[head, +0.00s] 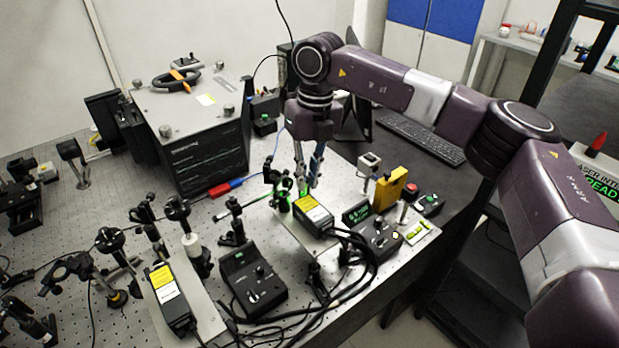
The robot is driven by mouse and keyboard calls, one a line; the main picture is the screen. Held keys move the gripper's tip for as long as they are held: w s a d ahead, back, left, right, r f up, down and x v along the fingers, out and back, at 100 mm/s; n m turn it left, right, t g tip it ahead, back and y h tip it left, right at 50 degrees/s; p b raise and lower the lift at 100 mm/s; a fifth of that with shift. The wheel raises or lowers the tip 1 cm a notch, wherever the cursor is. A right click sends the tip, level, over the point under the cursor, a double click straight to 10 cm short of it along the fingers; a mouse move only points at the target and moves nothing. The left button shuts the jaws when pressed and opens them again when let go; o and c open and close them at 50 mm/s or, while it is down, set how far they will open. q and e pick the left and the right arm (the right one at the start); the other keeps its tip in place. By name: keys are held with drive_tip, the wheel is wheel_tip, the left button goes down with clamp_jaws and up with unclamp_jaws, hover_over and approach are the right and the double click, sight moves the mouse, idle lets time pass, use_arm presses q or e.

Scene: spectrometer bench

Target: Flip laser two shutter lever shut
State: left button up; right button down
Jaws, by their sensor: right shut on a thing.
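My right gripper (308,187) comes down from above at the front end of a black laser box with a yellow label (314,216). Its fingers are close together on the small shutter lever there; the lever itself is mostly hidden by the fingers. A green glow shows beside the fingertips. A second black laser box with a yellow and white label (168,293) stands at the lower left. I cannot read which laser is numbered two. My left gripper is not in view.
Thick black cables (352,262) loop behind the laser. Optic mounts crowd the left bench. A keyboard (420,137) lies behind my right arm.

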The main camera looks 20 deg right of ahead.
drive_tip(key=shift+s+a+t+h, duration=0.1)
drive_tip(key=shift+a+t+h, duration=0.25)
drive_tip(key=shift+h, duration=0.25)
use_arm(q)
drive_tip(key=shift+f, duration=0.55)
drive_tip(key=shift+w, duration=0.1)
use_arm(e)
drive_tip(key=c, duration=2)
unclamp_jaws()
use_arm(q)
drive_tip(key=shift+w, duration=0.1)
use_arm(e)
drive_tip(key=shift+o, duration=0.2)
wheel_tip(320, 180, up, 12)
drive_tip(key=shift+s, duration=0.3)
